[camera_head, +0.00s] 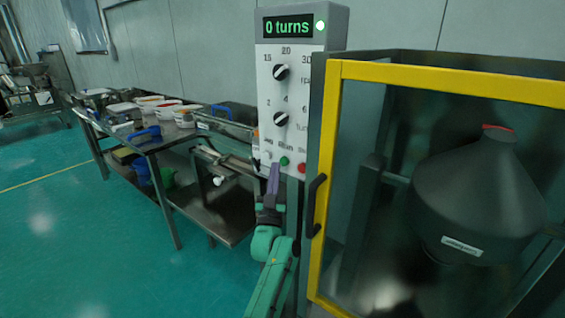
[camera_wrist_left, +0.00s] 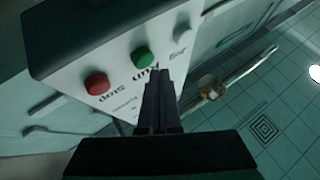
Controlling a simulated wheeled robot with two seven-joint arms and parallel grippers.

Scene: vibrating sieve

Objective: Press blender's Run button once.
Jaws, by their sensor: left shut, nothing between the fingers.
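The blender's control panel (camera_head: 286,95) is a pale upright box whose green display (camera_head: 289,26) reads "0 turns". Its bottom row has a green Run button (camera_head: 284,161), a red Stop button (camera_head: 301,168) and a pale Jog button at its left. In the left wrist view the green button (camera_wrist_left: 143,57) lies between the red button (camera_wrist_left: 97,83) and the pale button (camera_wrist_left: 182,33). My left gripper (camera_head: 274,166) is shut and empty, its tips just left of the green button. In the left wrist view, the fingertips (camera_wrist_left: 157,76) overlap the Run label; contact is unclear. My right gripper is out of view.
A yellow-framed guard door (camera_head: 324,160) with a dark handle (camera_head: 314,205) stands right of the panel, with a dark cone-shaped vessel (camera_head: 475,190) behind it. A metal table (camera_head: 170,140) with bowls stands at the left. Open green floor lies at the lower left.

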